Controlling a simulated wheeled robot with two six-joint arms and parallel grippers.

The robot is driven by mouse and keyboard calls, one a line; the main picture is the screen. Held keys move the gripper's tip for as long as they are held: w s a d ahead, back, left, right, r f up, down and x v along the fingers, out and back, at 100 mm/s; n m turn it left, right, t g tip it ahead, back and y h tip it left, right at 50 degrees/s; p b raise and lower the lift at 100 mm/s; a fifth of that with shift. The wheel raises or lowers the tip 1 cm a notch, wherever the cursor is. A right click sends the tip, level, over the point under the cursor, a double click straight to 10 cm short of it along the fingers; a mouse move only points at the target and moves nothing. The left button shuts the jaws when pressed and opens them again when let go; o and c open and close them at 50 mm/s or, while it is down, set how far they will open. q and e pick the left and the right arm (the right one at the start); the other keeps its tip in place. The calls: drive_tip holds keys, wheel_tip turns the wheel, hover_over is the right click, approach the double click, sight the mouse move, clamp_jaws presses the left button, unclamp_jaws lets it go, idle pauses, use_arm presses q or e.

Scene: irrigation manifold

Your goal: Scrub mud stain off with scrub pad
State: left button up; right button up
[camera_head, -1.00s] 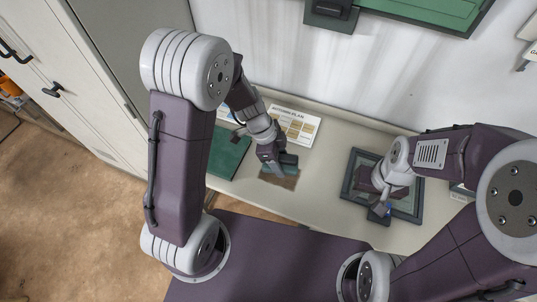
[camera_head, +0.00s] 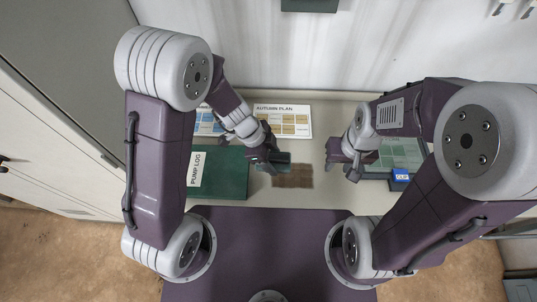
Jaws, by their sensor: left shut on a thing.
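The mud stain (camera_head: 293,177) is a brown patch on the pale worktop near the middle of the head view. My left gripper (camera_head: 270,163) is at the stain's upper left, pointing down and shut on a small dark green-grey pad (camera_head: 282,158), which seems to be the scrub pad. The pad lies at or just above the stain's upper edge; contact is hard to tell. The gripper partly covers the pad. My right gripper (camera_head: 344,166) is over the worktop to the right of the stain, apart from it. Its finger gap is unclear and I see nothing held.
A green pump log book (camera_head: 225,175) lies left of the stain. The Autumn plan card (camera_head: 284,121) lies behind it. A dark-framed tray (camera_head: 400,153) with a blue label (camera_head: 401,175) is at the right. Bare worktop (camera_head: 318,155) lies between the stain and my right gripper.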

use_arm(q)
drive_tip(key=f+b, duration=0.2)
drive_tip(key=f, duration=0.1)
drive_tip(key=f+b, duration=0.1)
drive_tip(key=f, duration=0.1)
drive_tip(key=shift+w+a, duration=0.1)
drive_tip(key=shift+a, duration=0.15)
